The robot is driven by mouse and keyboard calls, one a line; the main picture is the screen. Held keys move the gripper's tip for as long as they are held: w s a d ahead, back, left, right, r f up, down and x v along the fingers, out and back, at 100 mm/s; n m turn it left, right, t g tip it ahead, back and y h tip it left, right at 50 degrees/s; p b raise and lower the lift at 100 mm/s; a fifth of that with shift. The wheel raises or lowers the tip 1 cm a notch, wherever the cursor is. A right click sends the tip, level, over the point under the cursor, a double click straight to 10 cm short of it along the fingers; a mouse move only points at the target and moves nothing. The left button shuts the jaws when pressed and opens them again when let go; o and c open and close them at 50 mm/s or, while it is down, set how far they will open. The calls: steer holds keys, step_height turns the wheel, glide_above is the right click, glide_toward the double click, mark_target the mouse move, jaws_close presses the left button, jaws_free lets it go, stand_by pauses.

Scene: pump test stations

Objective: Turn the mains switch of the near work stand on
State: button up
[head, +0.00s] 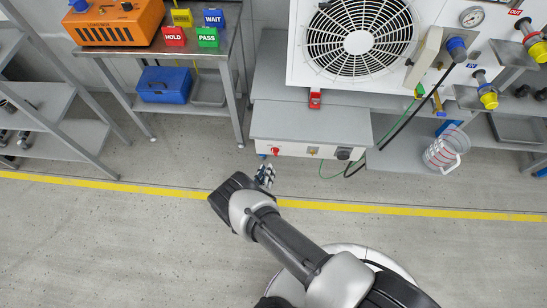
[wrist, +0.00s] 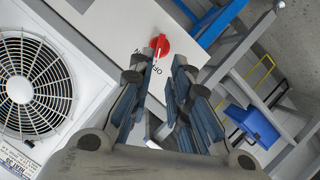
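The near work stand is a grey-white box (head: 310,125) under the big fan unit. Its mains switch (head: 275,151) is a small red knob at the left end of the front panel. In the wrist view the red rotary switch (wrist: 160,43) lies beyond the fingertips, with a pale line across it and dark lettering beside it. I cannot surely tell its setting. My gripper (head: 266,176) is just in front of the panel below the switch. The wrist view shows my gripper (wrist: 160,75) open and empty, fingers apart, seemingly not touching the knob.
The white fan unit (head: 360,42) stands on top, with a red part (head: 315,99) at its lower edge. Green and black cables hang right of the box. A bench with an orange tester (head: 118,22) and a blue case (head: 164,85) is left. Floor in front is clear.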

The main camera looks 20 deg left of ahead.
mark_target(274, 154)
steer(key=b+x, duration=0.3)
steer(key=x, duration=0.7)
jaws_close()
